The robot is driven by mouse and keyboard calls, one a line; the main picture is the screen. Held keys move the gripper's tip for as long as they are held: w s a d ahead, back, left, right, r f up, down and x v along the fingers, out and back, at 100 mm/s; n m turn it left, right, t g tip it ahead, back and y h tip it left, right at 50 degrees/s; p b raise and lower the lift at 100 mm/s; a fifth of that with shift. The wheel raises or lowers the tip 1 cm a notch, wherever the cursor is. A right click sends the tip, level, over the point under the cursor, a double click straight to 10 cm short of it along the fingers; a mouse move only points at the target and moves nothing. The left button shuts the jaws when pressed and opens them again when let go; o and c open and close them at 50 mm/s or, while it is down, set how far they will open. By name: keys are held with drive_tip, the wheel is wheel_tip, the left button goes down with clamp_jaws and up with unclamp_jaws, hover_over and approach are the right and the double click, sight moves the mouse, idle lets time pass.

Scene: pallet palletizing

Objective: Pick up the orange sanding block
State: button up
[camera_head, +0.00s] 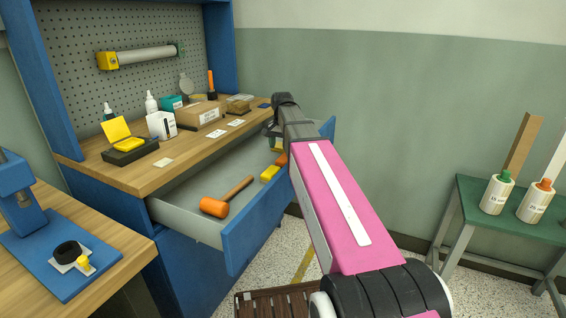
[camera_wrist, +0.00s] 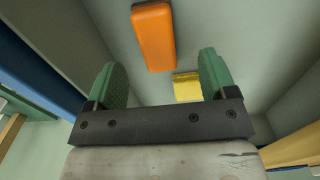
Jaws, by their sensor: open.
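The orange sanding block (camera_wrist: 153,36) lies on the grey drawer floor in the wrist view, a rounded oblong just beyond my fingertips. In the head view an orange piece (camera_head: 282,159), apparently this block, shows in the open drawer (camera_head: 178,212), partly hidden by my arm. My gripper (camera_wrist: 159,65) has two green-padded fingers spread wide.
A yellow block (camera_wrist: 187,87) lies near the right finger in the wrist view. An orange-headed mallet (camera_head: 213,207) and a yellow block (camera_head: 270,173) share the drawer. The drawer's blue front (camera_head: 262,225) and the cluttered wooden worktop (camera_head: 140,176) bound the space.

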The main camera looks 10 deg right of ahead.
sight(284, 158)
drive_tip(key=shift+d+f, duration=0.15)
drive_tip(key=shift+f, duration=1.5)
drive_tip(key=shift+d+f, duration=0.15)
drive_tip(key=shift+f, duration=1.45)
drive_tip(key=c, duration=1)
